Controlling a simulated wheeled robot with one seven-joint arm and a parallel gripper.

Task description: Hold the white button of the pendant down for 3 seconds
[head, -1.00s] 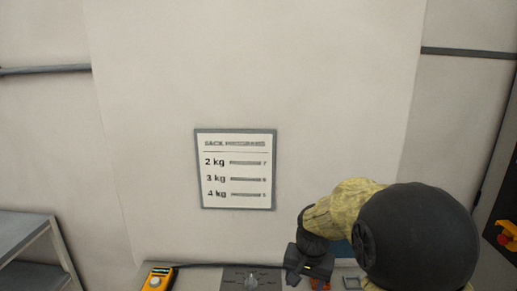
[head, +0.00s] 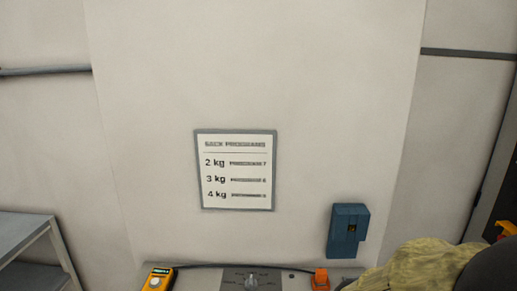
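A yellow handheld device (head: 155,283) with a small dark display lies on the console at the bottom left; I cannot tell whether it is the pendant. A dark cable runs from near its top along the back of the console. My gripper is out of view. Only part of my arm, with a yellowish sleeve and a dark joint, shows at the bottom right corner.
The grey console (head: 209,279) has a knob (head: 252,281) and an orange piece (head: 320,279). A blue box (head: 347,230) hangs on the wall above. A sack-program sign (head: 236,170) is in the middle. A grey shelf (head: 25,232) stands left.

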